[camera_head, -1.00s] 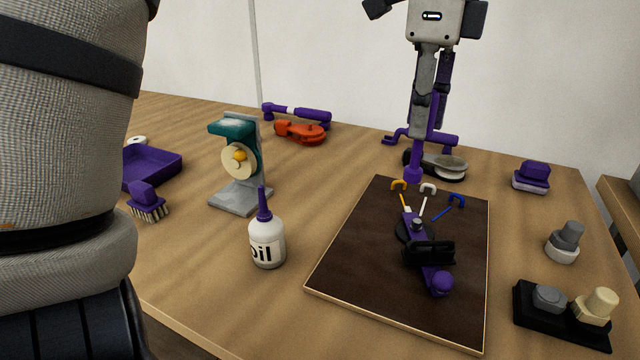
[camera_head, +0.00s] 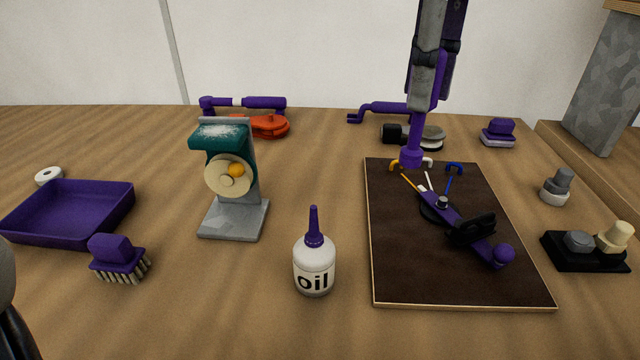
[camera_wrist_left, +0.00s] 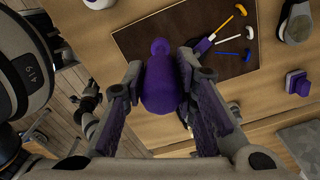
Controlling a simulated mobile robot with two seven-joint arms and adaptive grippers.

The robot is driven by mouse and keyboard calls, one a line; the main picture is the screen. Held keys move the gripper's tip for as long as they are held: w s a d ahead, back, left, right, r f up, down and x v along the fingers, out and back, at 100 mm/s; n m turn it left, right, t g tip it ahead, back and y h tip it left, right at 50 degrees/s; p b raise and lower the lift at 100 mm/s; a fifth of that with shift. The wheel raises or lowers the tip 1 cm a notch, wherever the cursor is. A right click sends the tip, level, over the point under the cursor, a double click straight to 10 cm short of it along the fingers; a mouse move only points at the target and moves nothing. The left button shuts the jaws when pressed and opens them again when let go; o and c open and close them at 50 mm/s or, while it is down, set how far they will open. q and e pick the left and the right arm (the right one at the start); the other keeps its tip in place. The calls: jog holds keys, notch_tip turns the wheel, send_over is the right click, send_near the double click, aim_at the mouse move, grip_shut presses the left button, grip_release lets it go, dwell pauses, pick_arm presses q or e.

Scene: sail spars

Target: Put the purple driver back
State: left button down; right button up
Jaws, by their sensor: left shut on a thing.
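The purple driver (camera_head: 419,120) hangs upright from my left gripper (camera_head: 430,85), with its rounded purple end down. In the head view it overlaps the far left edge of a dark board (camera_head: 400,265); its height above it is hard to judge. In the left wrist view the driver's fat purple handle (camera_wrist_left: 163,88) sits between the two fingers of the gripper (camera_wrist_left: 155,100), which are shut on it. Grey and black parts at the left of the wrist view may be my right gripper (camera_wrist_left: 86,97); its jaws cannot be made out.
On the board lie a purple-and-black lever tool (camera_head: 470,235) and small yellow, white and blue hooks (camera_head: 454,168). An oil bottle (camera_head: 314,265), a teal-topped stand (camera_head: 235,215), a brush (camera_head: 118,257) and a purple tray (camera_head: 75,240) stand left. A black holder (camera_head: 585,258) is right.

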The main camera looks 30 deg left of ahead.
pick_arm(q)
jog(key=shift+a+f, duration=0.1)
jog(key=shift+a, duration=0.05)
jog(key=w+a+f, duration=0.7)
jog(key=a+f, duration=0.4)
jog(key=f, duration=0.1)
jog(key=shift+a+f, duration=0.15)
jog(key=shift+f, duration=0.25)
jog(key=shift+w, duration=0.1)
jog(key=shift+f, duration=0.15)
jog(key=c, duration=1.3)
grip_release()
